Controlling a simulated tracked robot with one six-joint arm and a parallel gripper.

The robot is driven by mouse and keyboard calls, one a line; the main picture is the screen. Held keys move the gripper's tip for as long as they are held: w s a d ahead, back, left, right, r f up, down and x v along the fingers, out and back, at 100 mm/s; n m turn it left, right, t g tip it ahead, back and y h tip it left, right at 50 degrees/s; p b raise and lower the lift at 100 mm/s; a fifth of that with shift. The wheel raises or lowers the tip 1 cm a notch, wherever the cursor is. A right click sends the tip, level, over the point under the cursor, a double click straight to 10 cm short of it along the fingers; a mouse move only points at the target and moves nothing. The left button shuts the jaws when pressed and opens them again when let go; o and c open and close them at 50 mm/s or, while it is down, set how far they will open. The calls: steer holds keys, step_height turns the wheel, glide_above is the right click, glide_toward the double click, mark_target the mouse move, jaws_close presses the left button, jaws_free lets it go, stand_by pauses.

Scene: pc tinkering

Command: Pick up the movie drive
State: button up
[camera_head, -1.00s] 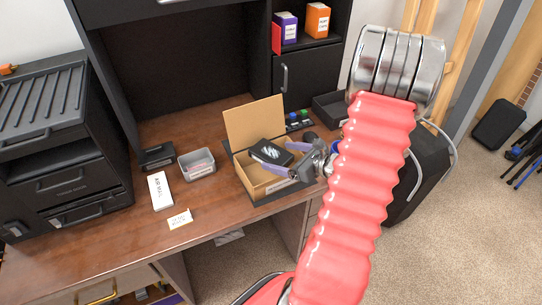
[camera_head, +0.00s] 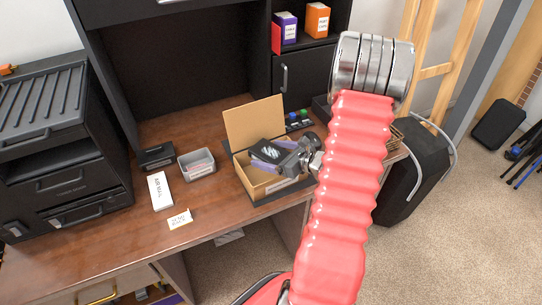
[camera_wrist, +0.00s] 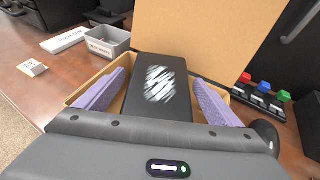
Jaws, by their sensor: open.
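A black, flat drive-like box with a white streaked graphic (camera_wrist: 159,84) stands in an open cardboard box (camera_head: 252,119) on the desk. It also shows in the head view (camera_head: 269,146). I cannot read any name on it, so I cannot tell for sure that it is the movie drive. My gripper (camera_wrist: 159,80) is open, with one purple finger on each side of the black box and a gap showing on both sides. In the head view my gripper (camera_head: 273,157) reaches into the cardboard box from the right, and its fingers are partly hidden.
The cardboard box's raised lid (camera_wrist: 215,32) stands behind the fingers. A grey bin (camera_head: 197,163), a white labelled box (camera_head: 160,191) and a small card (camera_head: 180,219) are to the left. Coloured buttons (camera_wrist: 264,87) are to the right. The desk's front left is clear.

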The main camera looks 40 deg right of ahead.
mark_target(271, 152)
stand_by(0.4)
steer(key=c, duration=2.1)
steer(key=shift+o, duration=0.2)
steer(key=shift+r, duration=0.25)
steer(key=shift+r, duration=4.8)
